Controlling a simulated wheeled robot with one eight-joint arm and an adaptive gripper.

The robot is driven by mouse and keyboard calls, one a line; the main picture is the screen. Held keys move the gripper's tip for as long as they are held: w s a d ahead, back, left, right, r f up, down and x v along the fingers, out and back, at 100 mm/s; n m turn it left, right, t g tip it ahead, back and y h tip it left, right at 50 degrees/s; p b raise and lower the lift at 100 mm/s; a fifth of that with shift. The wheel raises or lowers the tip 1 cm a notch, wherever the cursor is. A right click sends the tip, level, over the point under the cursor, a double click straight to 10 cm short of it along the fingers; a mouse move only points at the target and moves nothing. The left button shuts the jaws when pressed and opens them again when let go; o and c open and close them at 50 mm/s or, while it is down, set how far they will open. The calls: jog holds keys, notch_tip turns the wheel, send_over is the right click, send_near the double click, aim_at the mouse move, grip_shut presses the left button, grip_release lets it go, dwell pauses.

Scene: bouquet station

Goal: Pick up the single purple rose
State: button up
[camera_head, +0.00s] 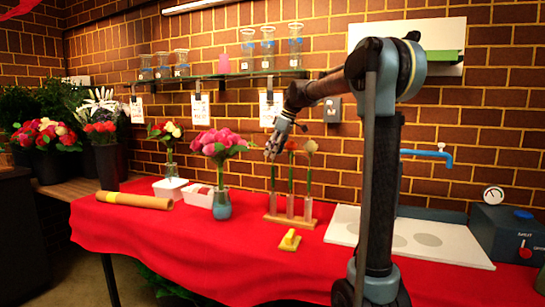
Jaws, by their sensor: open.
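A wooden rack (290,221) with three clear tubes stands on the red-covered table, each tube holding a single stem. The left stem (273,178) runs up to my gripper (272,152), which covers most of its top, so I cannot make out the bloom's colour. The middle stem carries an orange-red bloom (291,146) and the right one a peach-orange bloom (311,147). My gripper is open and points down at the top of the left stem. I cannot tell whether its fingers are around the bloom or in front of it. No clearly purple rose shows.
A blue vase (222,209) with a pink bouquet (218,143) stands left of the rack. A small yellow object (290,240) lies in front. A white board (420,240) and a dark gauge box (505,232) are at right. A glass shelf (230,77) hangs above.

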jog(key=shift+x, duration=0.95)
jog(key=c, duration=1.1)
jog(key=shift+c, duration=0.5)
